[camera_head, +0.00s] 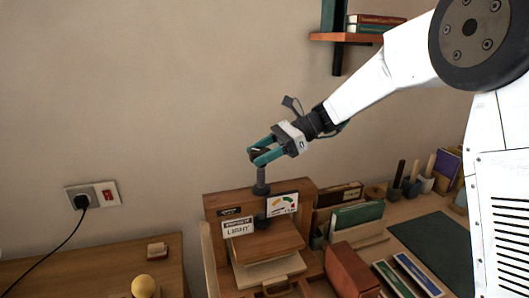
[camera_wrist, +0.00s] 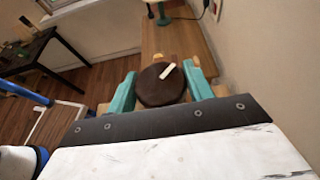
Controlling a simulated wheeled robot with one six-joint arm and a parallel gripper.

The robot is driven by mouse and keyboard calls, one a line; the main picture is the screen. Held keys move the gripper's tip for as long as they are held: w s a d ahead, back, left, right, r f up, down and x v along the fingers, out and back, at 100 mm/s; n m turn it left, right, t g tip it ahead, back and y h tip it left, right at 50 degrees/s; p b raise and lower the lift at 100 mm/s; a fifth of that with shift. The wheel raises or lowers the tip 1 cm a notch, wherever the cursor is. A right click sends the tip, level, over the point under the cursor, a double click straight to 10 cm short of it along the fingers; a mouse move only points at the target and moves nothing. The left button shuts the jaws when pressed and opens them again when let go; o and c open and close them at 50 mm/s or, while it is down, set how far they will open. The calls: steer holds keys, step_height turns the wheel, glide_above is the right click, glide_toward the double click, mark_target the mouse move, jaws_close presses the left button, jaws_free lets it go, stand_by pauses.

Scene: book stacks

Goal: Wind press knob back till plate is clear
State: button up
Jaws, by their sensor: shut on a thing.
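The press knob (camera_wrist: 158,88) is a dark round disc with a pale bar mark on top, seen in the wrist view. My gripper (camera_wrist: 162,84) has its teal fingers on either side of the knob, shut on it. In the head view my gripper (camera_head: 260,157) is over the top of the press's grey screw post (camera_head: 261,181), with the knob mostly hidden between the fingers. The wooden press (camera_head: 213,203) has a sign reading LIGHT (camera_head: 238,228) and a dial with coloured bands (camera_head: 282,205) on its front.
A wall socket with a plug (camera_head: 92,196) is at left. A small yellow ball-shaped thing (camera_head: 143,286) is on the left table. Books and boxes (camera_head: 352,270) crowd the right side. A shelf with books (camera_head: 345,37) hangs above, near my arm. A green mat (camera_head: 440,245) lies at right.

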mark_target(268, 149)
steer(key=shift+w+f, duration=0.1)
steer(key=shift+f, duration=0.15)
steer(key=o, duration=0.9)
steer(key=shift+w, duration=0.1)
steer(key=shift+o, duration=0.2)
steer(key=shift+d+r, duration=0.15)
steer(key=shift+d, duration=0.05)
steer(key=v, duration=0.7)
steer(key=shift+d+r, duration=0.1)
steer(key=shift+d, duration=0.05)
